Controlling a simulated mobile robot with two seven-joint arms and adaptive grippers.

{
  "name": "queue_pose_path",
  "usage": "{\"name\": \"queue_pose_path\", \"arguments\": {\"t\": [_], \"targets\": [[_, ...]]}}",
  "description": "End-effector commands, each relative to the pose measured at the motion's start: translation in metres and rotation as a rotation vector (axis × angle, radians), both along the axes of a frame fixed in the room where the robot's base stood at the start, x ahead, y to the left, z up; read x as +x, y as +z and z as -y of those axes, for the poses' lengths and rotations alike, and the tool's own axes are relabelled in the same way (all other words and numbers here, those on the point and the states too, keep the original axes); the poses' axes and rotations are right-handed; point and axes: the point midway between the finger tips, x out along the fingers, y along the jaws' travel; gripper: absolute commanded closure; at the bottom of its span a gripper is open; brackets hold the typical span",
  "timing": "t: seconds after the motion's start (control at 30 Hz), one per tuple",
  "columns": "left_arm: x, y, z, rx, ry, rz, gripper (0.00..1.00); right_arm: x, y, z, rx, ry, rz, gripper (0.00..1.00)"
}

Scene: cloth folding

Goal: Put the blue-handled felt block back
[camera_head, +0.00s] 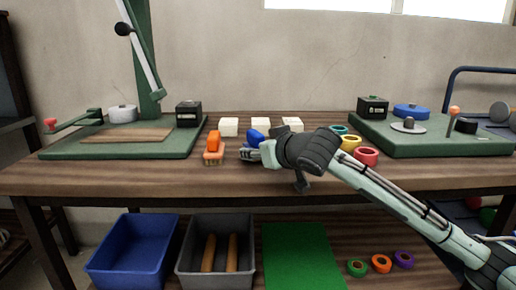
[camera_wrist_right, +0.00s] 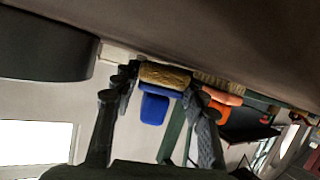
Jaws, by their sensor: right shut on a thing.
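The blue-handled felt block (camera_head: 256,136) is at the right gripper near the middle of the wooden table. In the right wrist view, its tan felt part (camera_wrist_right: 163,75) and blue handle (camera_wrist_right: 154,108) show between the fingers. My right gripper (camera_head: 254,152) is shut on this block; the arm comes in from the right. In the head view, the gripper hides the block's lower part, so I cannot tell whether it touches the table. An orange-handled block (camera_head: 213,150) stands on the table just left of it. My left gripper is not in view.
Three white blocks (camera_head: 260,124) stand in a row behind. Colored rings (camera_head: 366,156) lie right of the gripper. Green-based stations (camera_head: 70,152) flank the table on both sides. Below are a blue bin (camera_head: 112,270), a grey bin (camera_head: 190,270) and a green mat (camera_head: 300,260).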

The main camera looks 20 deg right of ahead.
Motion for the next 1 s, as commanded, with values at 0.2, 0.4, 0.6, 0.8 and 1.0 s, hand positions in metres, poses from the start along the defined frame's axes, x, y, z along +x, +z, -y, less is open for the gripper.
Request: {"name": "queue_pose_path", "arguments": {"t": [0.2,0.4,0.6,0.8,1.0], "targets": [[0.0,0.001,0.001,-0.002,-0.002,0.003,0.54,0.0,-0.004,0.0,0.0,-0.001,-0.006,0.45],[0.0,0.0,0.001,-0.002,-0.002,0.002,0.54,0.0,-0.004,0.0,0.0,-0.001,-0.007,0.36],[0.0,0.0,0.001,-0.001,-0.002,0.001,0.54,0.0,-0.002,0.0,-0.001,-0.002,-0.007,0.36],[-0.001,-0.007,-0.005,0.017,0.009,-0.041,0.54,-0.013,0.014,0.002,-0.001,-0.001,-0.006,0.36],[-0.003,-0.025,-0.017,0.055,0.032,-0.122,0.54,-0.056,0.03,0.008,-0.003,0.0,-0.005,0.36]]}}
